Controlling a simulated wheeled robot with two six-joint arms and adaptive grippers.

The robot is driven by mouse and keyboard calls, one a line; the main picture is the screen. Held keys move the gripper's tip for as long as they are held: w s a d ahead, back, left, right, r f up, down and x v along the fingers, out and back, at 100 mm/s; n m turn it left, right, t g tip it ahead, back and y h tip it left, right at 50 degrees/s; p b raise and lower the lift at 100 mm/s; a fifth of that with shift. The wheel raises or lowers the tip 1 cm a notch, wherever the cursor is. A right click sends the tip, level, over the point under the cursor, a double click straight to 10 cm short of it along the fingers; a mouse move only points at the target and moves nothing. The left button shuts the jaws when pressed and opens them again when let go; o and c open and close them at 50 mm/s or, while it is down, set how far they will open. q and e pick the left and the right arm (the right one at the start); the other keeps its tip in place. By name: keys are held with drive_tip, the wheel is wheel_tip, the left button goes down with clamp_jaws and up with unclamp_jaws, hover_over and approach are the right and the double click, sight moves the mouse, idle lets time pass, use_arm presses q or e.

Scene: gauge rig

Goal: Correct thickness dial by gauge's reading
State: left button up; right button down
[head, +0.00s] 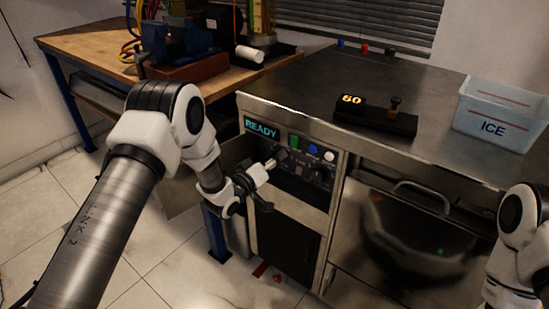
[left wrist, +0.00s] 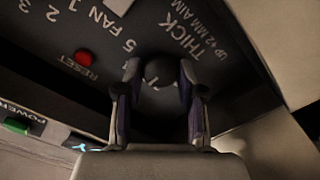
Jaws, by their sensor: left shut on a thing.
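My left gripper (head: 266,165) is at the front control panel of the metal counter. In the left wrist view, its two fingers (left wrist: 158,82) are shut around a dark round dial (left wrist: 160,70), beside the printed word THICK. A smaller line there seems to read "UP +2 MM AIM". The dial's pointer is hard to make out between the fingers. A black gauge-like device (head: 375,117) on the countertop shows a yellow 60 (head: 351,99) and has a small brown-topped post. My right arm shows at the right edge; its gripper is out of view.
The panel has a READY display (head: 262,128), a green switch (head: 294,141), a blue button (head: 312,149) and a white button (head: 329,155). A red RESET button (left wrist: 83,57) is near the dial. An ICE bin (head: 500,115) stands on the counter's right.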

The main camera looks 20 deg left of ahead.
use_arm(q)
drive_tip(key=o, duration=1.1)
drive_tip(key=v, duration=1.2)
